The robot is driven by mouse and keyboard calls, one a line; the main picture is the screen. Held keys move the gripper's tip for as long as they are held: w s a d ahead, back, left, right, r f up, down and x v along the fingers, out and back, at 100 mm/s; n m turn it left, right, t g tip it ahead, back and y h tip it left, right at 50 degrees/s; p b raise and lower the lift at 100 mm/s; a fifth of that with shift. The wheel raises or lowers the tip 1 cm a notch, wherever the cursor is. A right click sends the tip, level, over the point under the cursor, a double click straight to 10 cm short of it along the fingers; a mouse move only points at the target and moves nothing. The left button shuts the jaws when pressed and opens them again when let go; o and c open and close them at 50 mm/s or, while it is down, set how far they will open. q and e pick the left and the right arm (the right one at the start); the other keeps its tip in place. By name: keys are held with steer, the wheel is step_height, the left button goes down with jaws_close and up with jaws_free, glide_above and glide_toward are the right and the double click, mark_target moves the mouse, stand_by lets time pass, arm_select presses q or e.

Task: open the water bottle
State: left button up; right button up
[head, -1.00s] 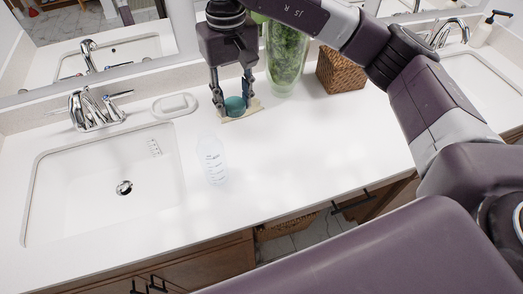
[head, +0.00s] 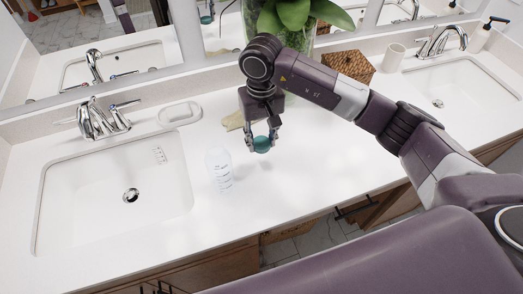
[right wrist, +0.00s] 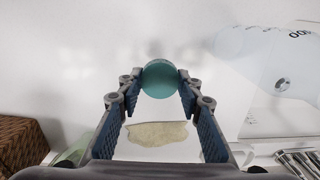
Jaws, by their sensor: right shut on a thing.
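The water bottle (head: 219,172) is clear with printed marks and stands upright on the white counter, right of the left sink. No lid shows on it. In the right wrist view the bottle (right wrist: 250,42) is at the upper right, partly cut off. My right gripper (head: 262,143) is shut on a round teal piece (head: 262,145), which looks like a cap. It holds this piece to the right of the bottle, apart from it. The teal piece also shows between the fingertips in the right wrist view (right wrist: 160,78). My left gripper is not in view.
A flat beige piece (head: 234,121) lies on the counter behind my right gripper. A white soap dish (head: 180,113) stands by the left sink (head: 60,210). A plant (head: 295,14) and a woven box (head: 345,67) stand at the back. The front counter is clear.

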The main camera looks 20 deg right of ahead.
mark_target(261, 162)
step_height(261, 162, down, 3)
steer(key=shift+f+p, duration=0.1)
steer(key=shift+p, duration=0.2)
step_height(261, 162, down, 3)
steer(key=shift+f+p, duration=0.2)
steer(key=shift+p, duration=0.35)
steer(key=shift+f, duration=0.4)
steer(key=shift+f+b, duration=0.2)
steer(key=shift+b, duration=0.1)
steer(key=o, duration=1.3)
steer(key=shift+r, duration=0.1)
